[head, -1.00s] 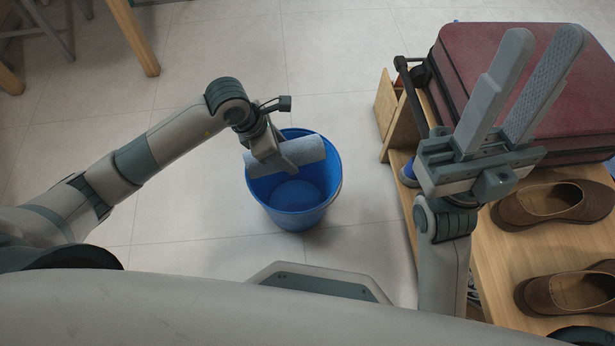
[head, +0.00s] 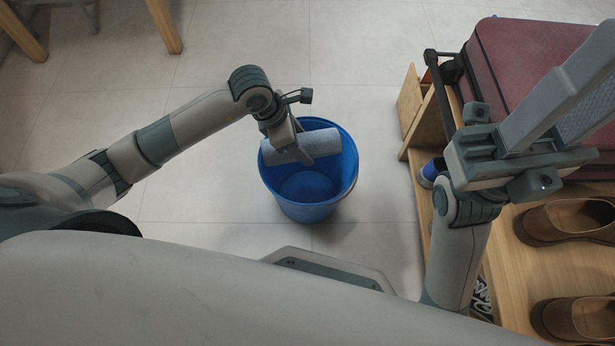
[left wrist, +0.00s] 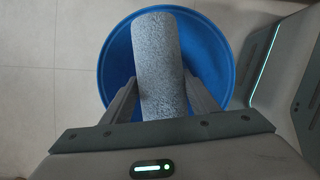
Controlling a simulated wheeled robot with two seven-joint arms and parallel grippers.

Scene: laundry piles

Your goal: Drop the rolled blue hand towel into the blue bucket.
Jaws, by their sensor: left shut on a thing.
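The rolled blue hand towel (head: 323,142) is a speckled grey-blue cylinder. My left gripper (head: 301,150) is shut around it and holds it sideways over the mouth of the blue bucket (head: 312,212). In the left wrist view the towel (left wrist: 160,65) lies between the two fingers, with the round bucket (left wrist: 117,60) behind and below it. The bucket stands upright on the floor, and its visible inside looks empty. My right gripper (head: 568,108) is at the right in the head view, its fingers apart with nothing seen between them; its fingertips run out of the picture.
A wooden bench (head: 507,275) at the right holds a dark red suitcase (head: 510,60) and brown shoes (head: 570,221). A blue shoe (head: 432,170) shows near the bench's left edge. Wooden furniture legs (head: 165,25) stand at the top left. The tiled floor around the bucket is clear.

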